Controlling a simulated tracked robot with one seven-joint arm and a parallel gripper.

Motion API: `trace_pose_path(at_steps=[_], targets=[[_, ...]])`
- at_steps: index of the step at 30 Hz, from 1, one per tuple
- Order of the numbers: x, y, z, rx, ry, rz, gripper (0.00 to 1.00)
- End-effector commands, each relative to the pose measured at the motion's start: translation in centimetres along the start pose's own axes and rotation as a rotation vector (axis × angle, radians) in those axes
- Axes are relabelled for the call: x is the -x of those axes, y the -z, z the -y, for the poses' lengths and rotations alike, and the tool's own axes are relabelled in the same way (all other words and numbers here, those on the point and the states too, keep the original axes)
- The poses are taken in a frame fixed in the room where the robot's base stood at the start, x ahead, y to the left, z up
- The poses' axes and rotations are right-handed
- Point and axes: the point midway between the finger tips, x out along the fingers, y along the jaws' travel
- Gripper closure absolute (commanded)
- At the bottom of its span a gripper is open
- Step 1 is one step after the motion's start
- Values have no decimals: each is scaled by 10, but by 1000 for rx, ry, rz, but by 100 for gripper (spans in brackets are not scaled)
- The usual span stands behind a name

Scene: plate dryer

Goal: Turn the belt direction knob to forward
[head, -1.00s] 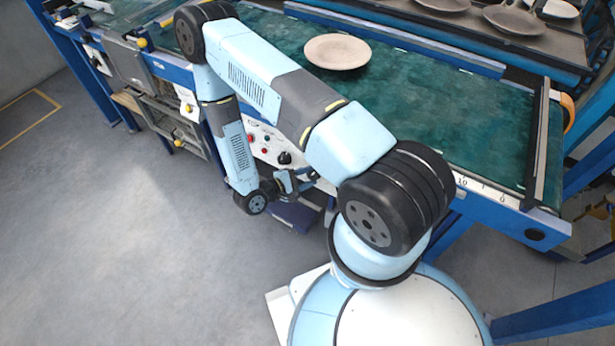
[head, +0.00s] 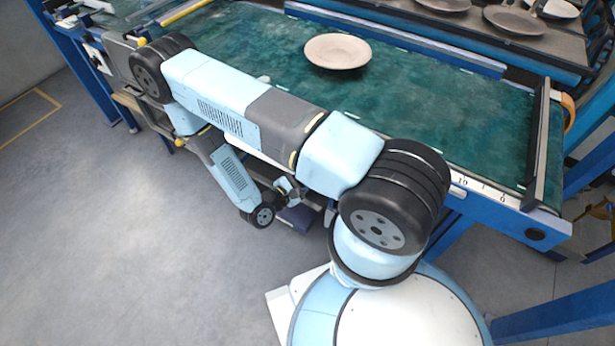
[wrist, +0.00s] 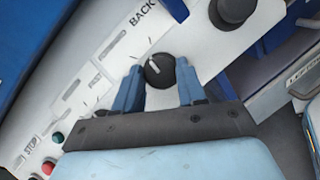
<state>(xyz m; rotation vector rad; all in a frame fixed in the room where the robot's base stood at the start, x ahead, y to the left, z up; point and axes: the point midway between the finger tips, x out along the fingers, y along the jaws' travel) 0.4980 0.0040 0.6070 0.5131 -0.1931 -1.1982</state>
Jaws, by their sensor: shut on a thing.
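A round black knob (wrist: 162,70) with a pale pointer mark sits on the white control panel (wrist: 88,92) in the wrist view. The mark lies on its left part, slanting toward the upper left. A BACK label is printed on the panel above and left of it, suggesting the belt direction knob. My gripper (wrist: 159,68) has one blue finger on each side of this knob and is shut on it. In the head view my arm hides the knob, and the gripper cannot be made out clearly.
A second, larger black knob (wrist: 234,10) stands close to the upper right of the fingers. Red (wrist: 48,167) and green (wrist: 57,137) buttons sit at lower left. A plate (head: 337,52) lies on the green belt (head: 440,100). The floor at left is clear.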

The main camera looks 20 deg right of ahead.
Motion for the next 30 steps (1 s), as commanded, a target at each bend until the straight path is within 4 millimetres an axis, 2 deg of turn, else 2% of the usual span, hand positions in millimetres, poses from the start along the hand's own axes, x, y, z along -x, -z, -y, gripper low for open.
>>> trace_pose_path(at_steps=[15,30], targets=[[-1,0,2,387,-199,1,90],[-1,0,1,528,-271,1,90]])
